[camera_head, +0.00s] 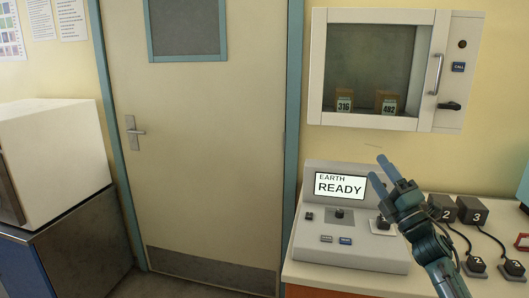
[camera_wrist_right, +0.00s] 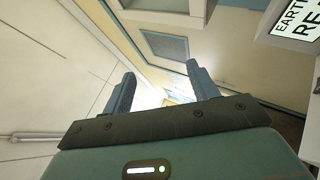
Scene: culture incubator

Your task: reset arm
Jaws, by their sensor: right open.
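My right gripper (camera_head: 380,172) is raised in front of the console on the right, with its fingers pointing up and left. It also shows in the right wrist view (camera_wrist_right: 160,85), where its two blue fingers stand apart with nothing between them. The console (camera_head: 350,253) is light grey, and its screen (camera_head: 340,186) reads "EARTH READY". Part of that screen shows at the top right of the right wrist view (camera_wrist_right: 297,20). My left gripper is in neither view.
A glass-fronted wall cabinet (camera_head: 428,117) holds boxes marked 316 (camera_head: 344,102) and 482 (camera_head: 388,103). A closed door (camera_head: 205,170) is in the middle; a white appliance (camera_head: 60,150) is left.

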